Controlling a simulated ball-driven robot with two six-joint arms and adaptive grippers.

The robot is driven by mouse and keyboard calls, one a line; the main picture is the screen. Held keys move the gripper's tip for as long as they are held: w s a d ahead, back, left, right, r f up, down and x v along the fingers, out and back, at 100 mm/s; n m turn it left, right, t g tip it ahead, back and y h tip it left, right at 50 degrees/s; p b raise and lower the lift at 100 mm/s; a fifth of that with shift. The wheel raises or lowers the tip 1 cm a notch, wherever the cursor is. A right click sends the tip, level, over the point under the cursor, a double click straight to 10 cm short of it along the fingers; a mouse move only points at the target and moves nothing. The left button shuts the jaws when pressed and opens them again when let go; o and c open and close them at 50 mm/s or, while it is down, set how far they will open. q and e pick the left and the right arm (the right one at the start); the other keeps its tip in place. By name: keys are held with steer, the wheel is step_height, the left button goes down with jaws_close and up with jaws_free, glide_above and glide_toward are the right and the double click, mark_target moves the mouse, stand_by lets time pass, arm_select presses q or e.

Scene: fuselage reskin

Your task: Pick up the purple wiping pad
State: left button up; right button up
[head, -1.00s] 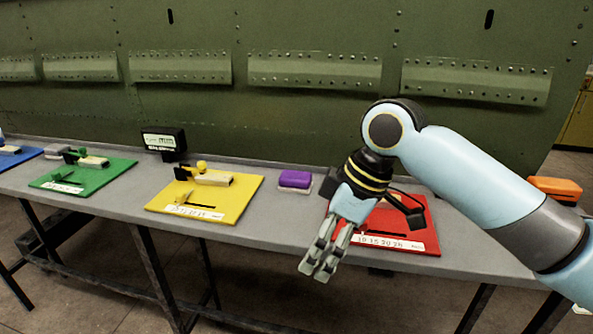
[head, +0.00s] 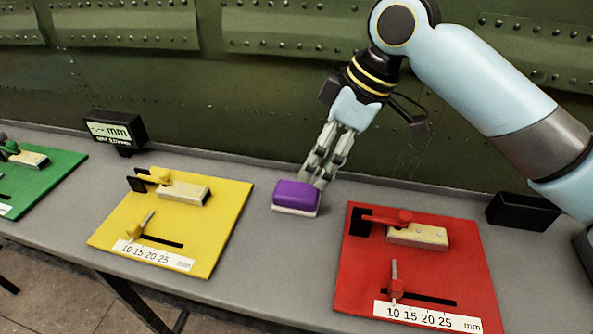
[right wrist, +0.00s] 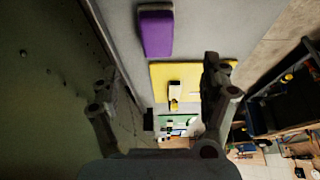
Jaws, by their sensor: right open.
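The purple wiping pad (head: 296,196) has a white underside and lies on the grey table between the yellow board and the red board. My right gripper (head: 316,180) comes down from above, just behind and to the right of the pad in the head view, and its fingertips overlap the pad's back right edge there. In the right wrist view the pad (right wrist: 157,33) lies beyond the fingers of my right gripper (right wrist: 158,85), which are spread apart with nothing between them. My left gripper is in neither view.
A yellow board (head: 207,243) with a small clamp and scale lies left of the pad, a red board (head: 465,263) to the right. A green board (head: 62,169) is farther left. A small display (head: 115,130) and black box (head: 523,211) stand at the back, before the green riveted panel (head: 250,100).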

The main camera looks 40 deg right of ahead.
mark_target(296, 189)
steer(key=shift+w+f, duration=0.25)
steer(key=shift+f, duration=0.1)
steer(key=x, duration=0.3)
steer(key=shift+a+f, duration=0.25)
steer(key=shift+f, duration=0.1)
steer(key=shift+w+a+f+b, duration=0.1)
steer(key=shift+w+f+b, duration=0.05)
steer(key=shift+f+b, duration=0.15)
steer(key=x, duration=0.5)
steer(key=shift+w+f, duration=0.2)
steer(key=c, duration=1.3)
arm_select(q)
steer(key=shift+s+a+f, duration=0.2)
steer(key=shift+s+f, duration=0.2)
arm_select(e)
steer(key=shift+o, duration=0.2)
steer(key=shift+r, duration=0.15)
